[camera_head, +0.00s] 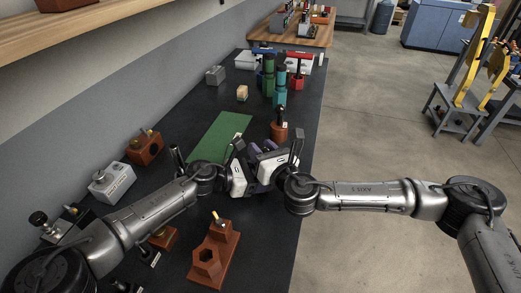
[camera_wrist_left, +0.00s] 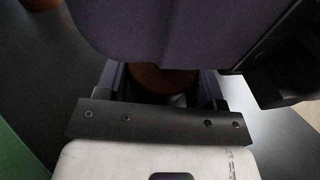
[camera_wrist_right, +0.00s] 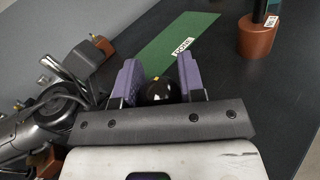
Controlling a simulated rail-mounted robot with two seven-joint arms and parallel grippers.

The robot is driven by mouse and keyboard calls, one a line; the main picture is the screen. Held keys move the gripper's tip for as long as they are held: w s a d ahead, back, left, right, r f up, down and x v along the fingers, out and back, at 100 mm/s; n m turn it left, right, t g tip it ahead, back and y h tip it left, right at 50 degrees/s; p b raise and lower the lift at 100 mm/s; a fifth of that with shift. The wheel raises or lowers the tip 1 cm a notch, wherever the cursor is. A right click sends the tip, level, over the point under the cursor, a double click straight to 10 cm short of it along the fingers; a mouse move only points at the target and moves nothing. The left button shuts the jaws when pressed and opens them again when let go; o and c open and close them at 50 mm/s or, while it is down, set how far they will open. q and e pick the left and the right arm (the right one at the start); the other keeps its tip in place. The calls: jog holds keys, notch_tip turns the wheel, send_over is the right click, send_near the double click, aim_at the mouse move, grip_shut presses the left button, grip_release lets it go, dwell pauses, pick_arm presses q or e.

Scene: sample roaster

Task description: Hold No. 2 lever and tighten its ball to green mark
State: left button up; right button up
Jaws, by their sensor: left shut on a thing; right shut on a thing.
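My two grippers meet close together over the dark bench in the head view. My right gripper (camera_wrist_right: 160,85) is shut on a black ball (camera_wrist_right: 160,93), with its purple fingers on either side. A small yellow mark shows at the ball's top edge. My left gripper (camera_wrist_left: 165,88) is shut on a rounded reddish-brown part (camera_wrist_left: 163,77), probably of the lever. A large purple shape, likely a finger of my right gripper, covers much of the left wrist view. The lever's stem, its number and any green mark are hidden.
A green mat (camera_head: 222,135) lies on the bench beyond the grippers. A brown round stand (camera_head: 279,132) is just past them. The bench's right edge drops to open floor.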

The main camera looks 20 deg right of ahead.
jog(key=shift+d+m+h, duration=0.2)
jog(key=shift+m+h, duration=1.6)
jog(key=shift+h, duration=0.8)
jog(key=shift+d+h, duration=0.1)
jog(key=shift+h, duration=0.3)
jog(key=o, duration=0.9)
jog(key=s, duration=0.4)
jog(key=s+a, duration=0.1)
jog(key=s, duration=0.6)
jog(key=shift+s+a, duration=0.3)
jog(key=shift+s, duration=0.1)
